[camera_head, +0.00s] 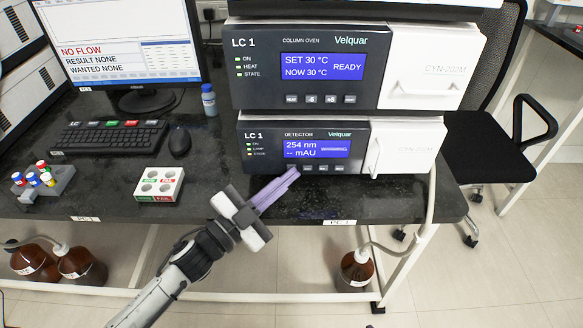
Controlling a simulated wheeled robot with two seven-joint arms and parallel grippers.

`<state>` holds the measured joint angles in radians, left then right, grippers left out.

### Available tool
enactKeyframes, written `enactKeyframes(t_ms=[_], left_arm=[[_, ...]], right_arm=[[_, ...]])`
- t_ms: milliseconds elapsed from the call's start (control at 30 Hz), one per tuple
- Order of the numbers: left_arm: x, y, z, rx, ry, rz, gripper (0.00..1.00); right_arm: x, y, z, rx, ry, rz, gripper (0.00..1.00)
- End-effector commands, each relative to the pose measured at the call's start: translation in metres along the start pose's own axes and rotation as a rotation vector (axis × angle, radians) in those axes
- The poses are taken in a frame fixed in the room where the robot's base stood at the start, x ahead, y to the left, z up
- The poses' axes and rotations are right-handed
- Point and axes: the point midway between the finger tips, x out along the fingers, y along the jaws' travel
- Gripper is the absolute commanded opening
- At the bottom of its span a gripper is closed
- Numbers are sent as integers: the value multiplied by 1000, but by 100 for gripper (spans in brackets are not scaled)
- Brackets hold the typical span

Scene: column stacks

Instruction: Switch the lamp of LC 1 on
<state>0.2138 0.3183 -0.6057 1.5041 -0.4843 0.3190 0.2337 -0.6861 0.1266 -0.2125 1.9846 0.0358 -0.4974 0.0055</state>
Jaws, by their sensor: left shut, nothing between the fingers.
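The LC 1 detector (345,136) is the lower white and dark module of the stack. Its blue display (316,149) reads "254 nm" and "-- mAU". At its left are small lights labelled ON, LAMP and STATE (249,149); their states are too small to tell surely. A row of small buttons (323,169) runs under the display. My left gripper (294,173) is shut and empty, its purple fingers pointing up and right. The tips are at the left end of the button row and partly hide it; I cannot tell whether they touch. My right gripper is not in view.
The LC 1 column oven (335,67) stands above the detector, its display showing 30 °C and READY. A tray with round wells (158,185), mouse (179,141), keyboard (108,137), monitor (130,45) and vial rack (45,182) are left. A tube hangs at right.

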Motion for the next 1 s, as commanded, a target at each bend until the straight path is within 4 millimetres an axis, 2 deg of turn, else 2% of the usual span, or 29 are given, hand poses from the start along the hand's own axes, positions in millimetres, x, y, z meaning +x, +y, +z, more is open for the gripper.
enactKeyframes(t_ms=[833,1000], left_arm=[[-12,8,-9,0,0,0,0],[-22,15,-16,-2,-1,1,0]], right_arm=[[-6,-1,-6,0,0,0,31],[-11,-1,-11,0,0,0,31]])
